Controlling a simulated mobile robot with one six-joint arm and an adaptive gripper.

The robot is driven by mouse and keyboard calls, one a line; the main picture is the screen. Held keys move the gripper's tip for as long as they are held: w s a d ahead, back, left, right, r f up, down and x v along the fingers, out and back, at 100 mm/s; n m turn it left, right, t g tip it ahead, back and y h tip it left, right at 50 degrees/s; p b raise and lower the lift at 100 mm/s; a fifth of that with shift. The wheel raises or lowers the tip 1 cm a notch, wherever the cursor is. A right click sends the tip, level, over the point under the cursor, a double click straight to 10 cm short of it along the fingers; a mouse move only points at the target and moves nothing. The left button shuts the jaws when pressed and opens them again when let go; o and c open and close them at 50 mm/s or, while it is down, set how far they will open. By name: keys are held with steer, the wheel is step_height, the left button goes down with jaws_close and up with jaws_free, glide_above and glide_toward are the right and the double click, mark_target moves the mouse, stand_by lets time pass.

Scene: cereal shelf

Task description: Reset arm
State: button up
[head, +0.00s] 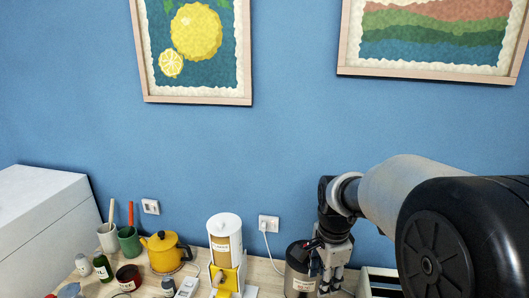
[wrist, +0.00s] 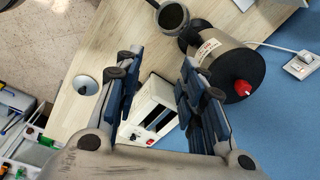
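My arm reaches in from the right in the head view, and my gripper (head: 330,284) points down over the right part of the table. In the wrist view my gripper (wrist: 156,70) is open, with its two dark blue fingers apart and nothing held between them. A white box with a dark panel and a red switch (wrist: 150,112) shows beyond the gap. A dark canister with a paper label (head: 299,272) stands just left of the gripper. It also shows in the wrist view (wrist: 228,68), with a red knob, beside the right finger.
The wooden table (head: 265,280) also holds a white and yellow dispenser (head: 226,250), a yellow kettle (head: 163,252), a green cup (head: 129,241) and several small bottles and jars. A blue wall with two framed pictures stands behind. A white cabinet (head: 45,215) is at left.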

steer(key=s+f+n+t+b, duration=0.1)
steer(key=s+f+n+b, duration=0.3)
steer(key=s, duration=0.4)
steer(key=s+f+n+t+b, duration=0.1)
steer(key=s+f+n+b, duration=0.3)
steer(key=s+b, duration=0.5)
steer(key=s+f+n+t+b, duration=0.1)
steer(key=s+f+n+b, duration=0.3)
steer(key=s+n+b, duration=0.2)
steer(key=shift+s+n+t, duration=0.3)
steer(key=shift+s+n, duration=0.4)
steer(key=shift+s, duration=0.45)
